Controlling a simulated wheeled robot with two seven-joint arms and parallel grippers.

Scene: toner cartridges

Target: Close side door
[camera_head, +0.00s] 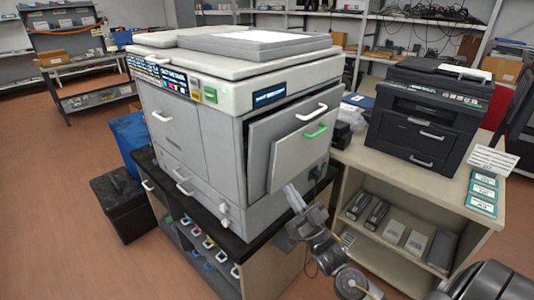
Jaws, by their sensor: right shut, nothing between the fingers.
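The large grey printer (190,120) stands on a black-topped stand in the middle of the view. Its side door (290,150) is on the right face and stands ajar, tilted outward, with a dark gap along its left edge. The door has a white handle (311,112), and a smaller panel with a green handle (316,131) is on its outer side. My right gripper (293,194) is shut and empty, pointing up just below the door's lower edge. I cannot tell whether it touches the door. My left gripper is not in view.
A black printer (430,115) stands on a beige table to the right, with a small sign (493,160) and teal boxes (483,190) beside it. Cartridges lie on the shelf below. A black bin (122,205) and blue bin are at the left. Floor at far left is clear.

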